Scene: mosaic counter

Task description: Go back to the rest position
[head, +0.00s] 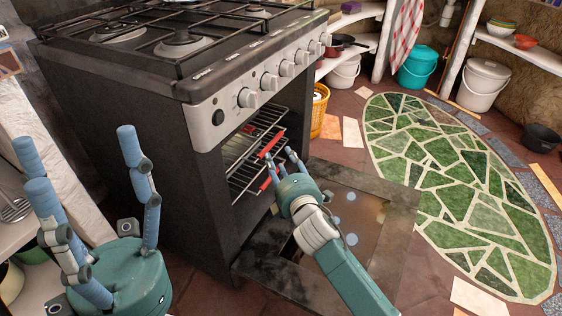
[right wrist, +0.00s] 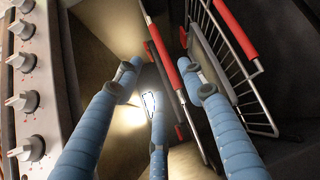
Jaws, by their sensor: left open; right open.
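The black oven (head: 130,150) stands with its door (head: 395,235) swung down. Inside is a wire rack (head: 245,165) with red bars; the rack and a red bar (right wrist: 235,28) also show in the right wrist view. My right gripper (head: 280,156) is at the oven opening, over the lowered door, fingers spread and pointing toward the rack. In the right wrist view its blue fingers (right wrist: 155,95) are apart with no object visibly gripped; contact with the rack is unclear. My left gripper (head: 82,160) is at the lower left, its fingers upright, spread and empty, left of the oven.
The stove knobs (head: 268,82) line the oven front above the opening. A yellow basket (head: 320,105) and buckets (head: 482,85) stand behind. A green mosaic (head: 450,185) covers open floor to the right. A white counter (head: 20,235) borders the left gripper.

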